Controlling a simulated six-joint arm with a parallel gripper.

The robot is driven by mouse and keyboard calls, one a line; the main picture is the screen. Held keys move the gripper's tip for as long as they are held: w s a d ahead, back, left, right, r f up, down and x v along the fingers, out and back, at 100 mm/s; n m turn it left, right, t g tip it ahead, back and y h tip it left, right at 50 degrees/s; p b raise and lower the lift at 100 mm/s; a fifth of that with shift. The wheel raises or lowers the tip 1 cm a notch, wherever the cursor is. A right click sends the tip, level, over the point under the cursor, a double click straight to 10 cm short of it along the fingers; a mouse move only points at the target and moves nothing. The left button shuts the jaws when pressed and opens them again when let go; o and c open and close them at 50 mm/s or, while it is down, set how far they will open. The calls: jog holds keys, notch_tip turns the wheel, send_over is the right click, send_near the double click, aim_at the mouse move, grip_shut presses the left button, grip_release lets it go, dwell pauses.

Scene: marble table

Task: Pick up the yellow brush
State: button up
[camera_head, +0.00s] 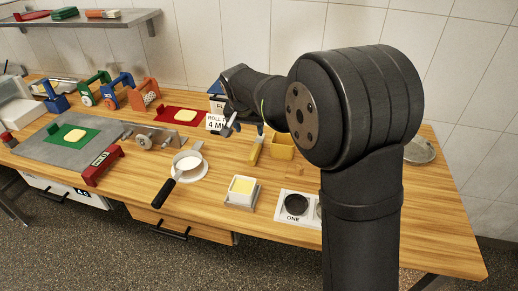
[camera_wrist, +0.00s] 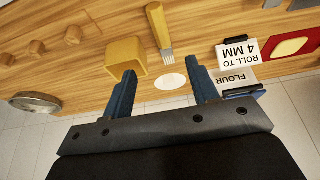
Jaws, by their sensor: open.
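The yellow brush (camera_head: 256,150) lies on the wooden table, just left of a yellow box (camera_head: 281,147). In the wrist view the brush (camera_wrist: 156,24) shows its yellow handle and pale bristles (camera_wrist: 168,53), which point toward my gripper. My gripper (camera_head: 245,128) is open and empty, above the table near the far end of the brush. In the wrist view its two blue fingers stand apart (camera_wrist: 161,76), and the brush lies beyond their tips, roughly in line with the gap. The yellow box (camera_wrist: 125,52) is close to one finger.
A white disc (camera_wrist: 171,82) lies near the bristles. The flour sign (camera_wrist: 237,76) and the "ROLL TO 4 MM" card (camera_wrist: 238,50) stand beside the other finger.

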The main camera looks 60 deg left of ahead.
send_over(255, 151)
jog(key=s+d, duration=0.2)
notch_tip(255, 151, down, 10)
jog(key=shift+r, duration=0.25)
jog(key=shift+x, duration=3.2)
jog(key=shift+w+a, duration=0.1)
jog(key=shift+a, duration=0.05)
jog(key=c, duration=1.1)
